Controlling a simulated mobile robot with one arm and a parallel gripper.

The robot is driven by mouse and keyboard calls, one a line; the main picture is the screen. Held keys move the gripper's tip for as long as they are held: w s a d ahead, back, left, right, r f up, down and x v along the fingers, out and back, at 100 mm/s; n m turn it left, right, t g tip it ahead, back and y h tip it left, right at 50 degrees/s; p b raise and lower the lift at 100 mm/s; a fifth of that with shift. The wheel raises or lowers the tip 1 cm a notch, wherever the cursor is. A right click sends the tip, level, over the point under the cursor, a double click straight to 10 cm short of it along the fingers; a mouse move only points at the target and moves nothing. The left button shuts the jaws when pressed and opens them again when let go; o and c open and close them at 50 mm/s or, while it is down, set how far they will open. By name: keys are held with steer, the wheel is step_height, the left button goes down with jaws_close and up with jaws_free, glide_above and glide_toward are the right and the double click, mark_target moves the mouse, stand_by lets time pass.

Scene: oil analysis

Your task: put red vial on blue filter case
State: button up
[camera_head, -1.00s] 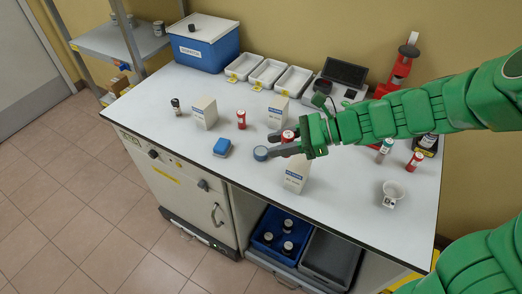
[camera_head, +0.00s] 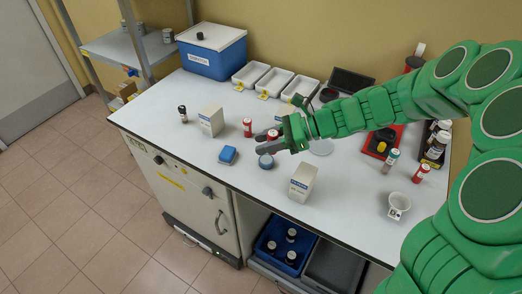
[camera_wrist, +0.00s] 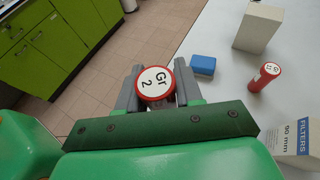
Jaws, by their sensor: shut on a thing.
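My gripper (camera_head: 262,138) is shut on a red vial (camera_head: 272,134) and holds it over the middle of the bench. In the wrist view, the held vial (camera_wrist: 153,83) shows its round white cap marked "Gr 2" between the two fingers. The small blue case (camera_head: 228,154) lies on the bench to the left and nearer the front edge; it also shows in the wrist view (camera_wrist: 203,65), beyond the right finger. Another red vial (camera_head: 247,127) stands just left of my gripper, and in the wrist view (camera_wrist: 264,76) at the right.
A white carton (camera_head: 210,120) stands behind the blue case; another (camera_head: 301,182) stands near the front edge. A round blue-grey tin (camera_head: 266,161) lies between. A dark-capped bottle (camera_head: 183,114) stands at left. The bench around the blue case is mostly clear.

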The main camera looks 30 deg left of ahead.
glide_above(261, 159)
steer(key=shift+f, duration=4.6)
steer(key=shift+f, duration=0.15)
steer(key=o, duration=1)
steer(key=shift+r, duration=0.2)
steer(key=v, duration=1.2)
steer(key=shift+f, duration=0.15)
